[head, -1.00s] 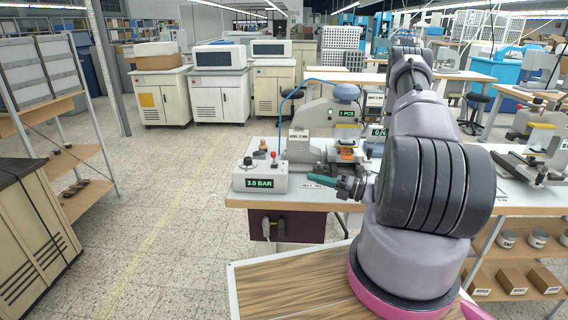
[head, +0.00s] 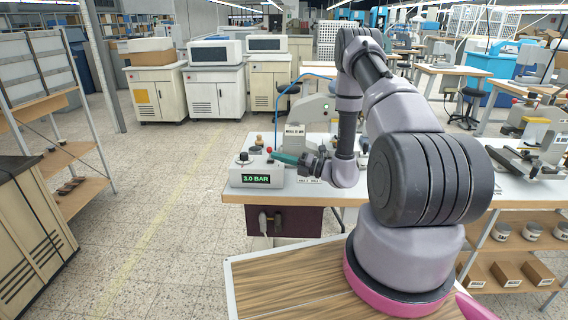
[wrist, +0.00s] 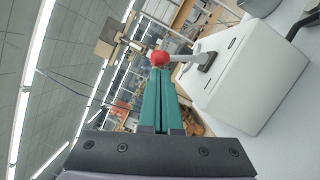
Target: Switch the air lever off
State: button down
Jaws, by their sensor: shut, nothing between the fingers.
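The white control box (head: 275,181) stands at the left front of the worktable, its green display reading 3.0 BAR. The air lever's red ball knob (head: 269,150) shows on top of the box. In the wrist view the red knob (wrist: 160,59) sits on a grey shaft that runs right to a dark mount on the box (wrist: 248,75). My gripper (head: 274,155) has green fingers, shut and empty, pointing left at the knob. In the wrist view my fingertips (wrist: 160,72) are right at the knob; whether they touch it I cannot tell.
A black dial (head: 243,157) and a small wooden-topped piece (head: 258,141) are by the box. The stamping machine (head: 318,110) stands behind, partly hidden by my arm. A blue hose (head: 300,75) arches above the box. The floor left of the table is clear.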

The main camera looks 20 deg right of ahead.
jog(key=shift+w+d+r+m+h, duration=0.1)
jog(key=shift+w+r+m+h, duration=0.25)
jog(key=shift+m, duration=0.55)
dwell(0.3)
jog(key=shift+w+d+r+m+g, duration=0.1)
jog(key=shift+w+r+m+g, duration=0.3)
jog(key=shift+m, duration=0.7)
jog(key=m, duration=0.1)
jog(key=w+m, duration=0.1)
jog(key=r+m+h, duration=0.1)
jog(key=shift+w+d+g, duration=0.25)
jog(key=shift+w+g, duration=0.05)
jog(key=shift+w, duration=0.1)
jog(key=shift+w+d+m+h, duration=0.15)
jog(key=shift+w+m+h, duration=0.2)
jog(key=shift+m, duration=0.45)
jog(key=shift+w+d, duration=0.2)
jog(key=shift+w, duration=0.4)
jog(key=shift+w, duration=0.15)
jog(key=s+a+r+v, duration=0.1)
jog(key=r+v, duration=0.1)
jog(key=v, duration=1.1)
jog(key=shift+a, duration=0.15)
